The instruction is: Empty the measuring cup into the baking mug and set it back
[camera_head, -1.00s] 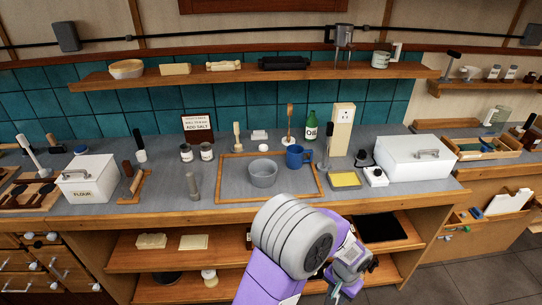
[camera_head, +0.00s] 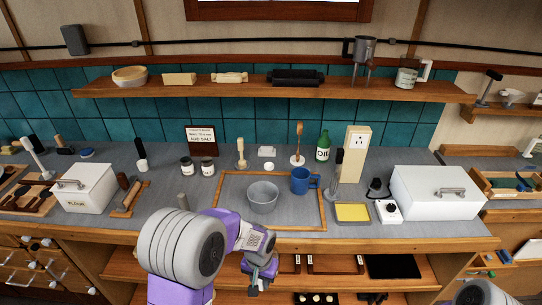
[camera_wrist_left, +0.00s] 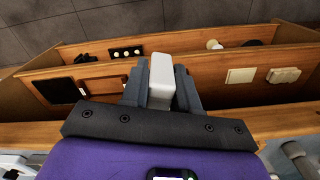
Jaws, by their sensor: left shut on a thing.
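The blue mug (camera_head: 300,181), which looks like the baking mug, stands upright on the wood-framed board (camera_head: 317,217), right of a grey bowl (camera_head: 263,197). A clear cup with a pale handle (camera_head: 407,74), possibly the measuring cup, stands on the wall shelf. My left gripper (camera_head: 259,276) is in front of the counter's front edge, below the bowl. In the left wrist view, its fingers (camera_wrist_left: 161,88) are shut on a pale, rounded block-like thing (camera_wrist_left: 161,75). I cannot tell what it is. My right gripper is out of view.
An oil bottle (camera_head: 323,146) and a wooden-handled tool (camera_head: 298,145) stand behind the mug. A yellow pad (camera_head: 352,212), a small scale (camera_head: 388,211) and a white bin (camera_head: 437,193) are to the right. Open shelves (camera_head: 340,264) lie under the counter.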

